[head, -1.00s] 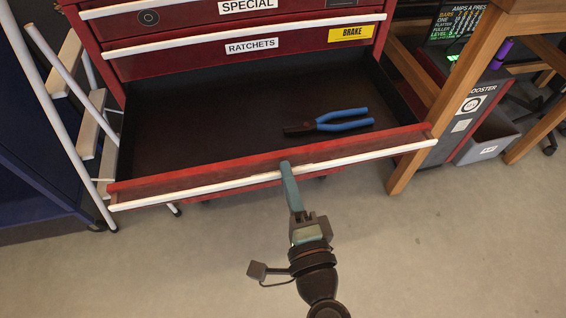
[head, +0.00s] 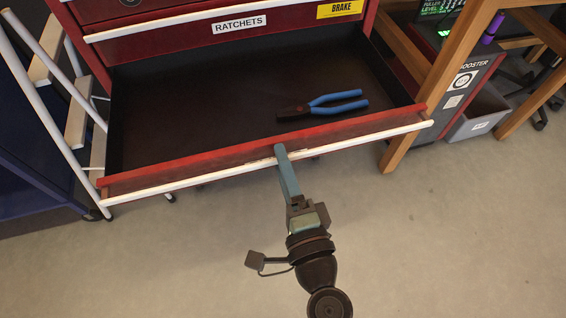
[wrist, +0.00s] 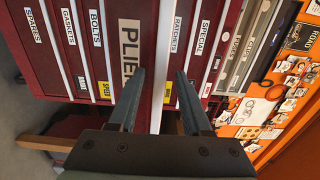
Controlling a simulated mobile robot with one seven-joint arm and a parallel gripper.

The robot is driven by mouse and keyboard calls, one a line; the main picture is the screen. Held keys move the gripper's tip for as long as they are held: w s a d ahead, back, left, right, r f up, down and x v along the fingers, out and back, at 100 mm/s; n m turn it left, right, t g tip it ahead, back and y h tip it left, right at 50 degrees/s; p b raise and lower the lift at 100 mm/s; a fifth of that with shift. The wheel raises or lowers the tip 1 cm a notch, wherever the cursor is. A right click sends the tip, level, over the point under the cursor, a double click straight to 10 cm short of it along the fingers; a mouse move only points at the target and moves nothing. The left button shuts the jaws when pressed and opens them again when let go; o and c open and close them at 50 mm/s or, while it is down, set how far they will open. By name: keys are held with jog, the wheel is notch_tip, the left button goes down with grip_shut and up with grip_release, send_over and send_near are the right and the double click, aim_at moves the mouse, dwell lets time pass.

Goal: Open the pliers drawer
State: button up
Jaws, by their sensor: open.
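The pliers drawer (head: 240,156) of the red tool cabinet stands pulled far out in the head view, showing its black inside. Blue-handled pliers (head: 335,99) lie in it, towards the right front. My gripper (head: 281,150) is at the drawer's front edge, near the middle of its white handle strip (head: 200,185). In the wrist view, the two open fingers (wrist: 158,72) have the white strip (wrist: 156,100) between them, with the partly hidden pliers label (wrist: 130,50) beside it. I cannot tell whether either finger touches the strip.
The closed ratchets drawer (head: 180,43) is above. A wooden bench leg (head: 440,90) stands close to the drawer's right end, with a grey bin (head: 480,115) beyond. A white-railed step ladder (head: 50,110) stands at the left. The floor (head: 430,250) in front is clear.

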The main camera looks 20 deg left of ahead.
jog(key=v, duration=1.3)
